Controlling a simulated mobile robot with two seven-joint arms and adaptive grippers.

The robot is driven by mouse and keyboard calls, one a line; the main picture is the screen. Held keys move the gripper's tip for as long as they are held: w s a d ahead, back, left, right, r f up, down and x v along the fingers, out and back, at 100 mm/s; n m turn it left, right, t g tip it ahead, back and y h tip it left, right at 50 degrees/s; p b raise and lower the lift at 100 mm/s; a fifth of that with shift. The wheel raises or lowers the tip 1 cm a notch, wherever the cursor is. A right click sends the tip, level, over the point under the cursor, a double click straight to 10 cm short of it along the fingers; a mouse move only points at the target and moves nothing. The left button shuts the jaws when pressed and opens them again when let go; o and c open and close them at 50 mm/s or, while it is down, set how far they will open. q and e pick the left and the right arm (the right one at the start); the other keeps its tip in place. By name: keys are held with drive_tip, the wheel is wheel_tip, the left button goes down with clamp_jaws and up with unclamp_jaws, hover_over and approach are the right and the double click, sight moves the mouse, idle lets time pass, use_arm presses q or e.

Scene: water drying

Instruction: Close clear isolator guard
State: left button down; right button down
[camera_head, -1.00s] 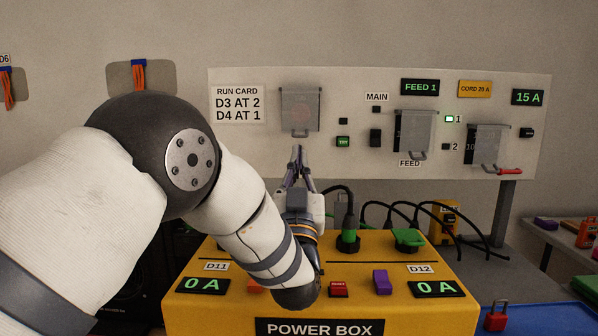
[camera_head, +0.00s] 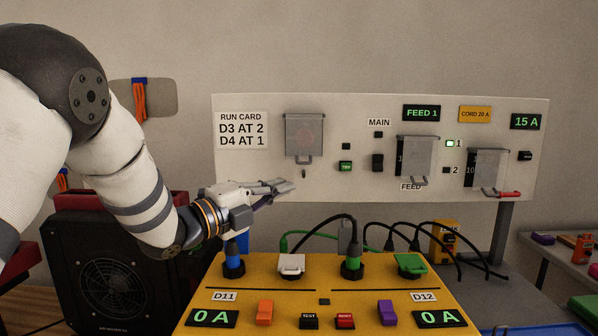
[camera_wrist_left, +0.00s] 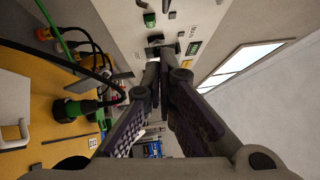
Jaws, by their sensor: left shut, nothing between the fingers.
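Three clear grey guards with small handles at their lower edges hang on the white panel (camera_head: 245,165). The middle guard (camera_head: 416,155) is above the FEED label. The right guard (camera_head: 486,167) has a red lever (camera_head: 510,194) by its lower edge. No label names one as the isolator guard. My left gripper (camera_head: 288,186) is shut and empty, pointing right, just below the left guard and apart from its handle. Its fingers also show in the left wrist view (camera_wrist_left: 162,62). My right gripper is out of view.
The yellow power box (camera_head: 330,274) stands in front of the panel, with plugs and black and green cables rising from its top. A black fan unit (camera_head: 100,265) is at the left. A side table (camera_head: 560,262) is at the right.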

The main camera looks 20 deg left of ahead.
use_arm(q)
drive_tip(key=w+d+r, duration=0.1)
drive_tip(key=w, duration=0.7)
drive_tip(key=shift+w+d+r+b, duration=0.2)
drive_tip(key=shift+w+d+b, duration=0.15)
drive_tip(key=shift+w+b, duration=0.05)
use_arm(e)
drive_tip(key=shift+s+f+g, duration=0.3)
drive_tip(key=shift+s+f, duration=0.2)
